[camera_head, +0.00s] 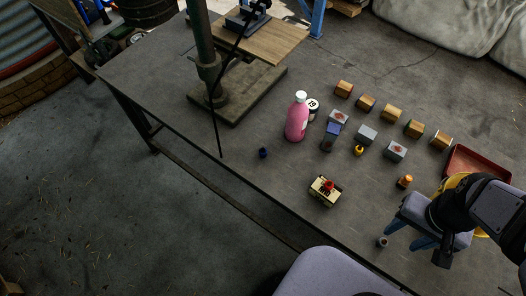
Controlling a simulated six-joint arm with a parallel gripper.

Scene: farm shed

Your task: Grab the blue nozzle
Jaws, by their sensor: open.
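A small dark blue piece (263,152), which looks like the blue nozzle, stands alone on the grey bench top, left of the pink bottle (297,120). It is too small to make out its shape. My gripper (403,238) is at the lower right, over the bench, with its two blue fingers pointing down and spread apart. Nothing shows between them. The gripper is well to the right of the blue piece and nearer the front edge. A small grey cylinder (383,242) stands by the left fingertip; I cannot tell whether they touch.
A drill press base (240,95) stands at the back left. Rows of wooden and grey blocks (366,134) stand right of the bottle. A red tray (480,165) is at right. Bench around the blue piece is clear.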

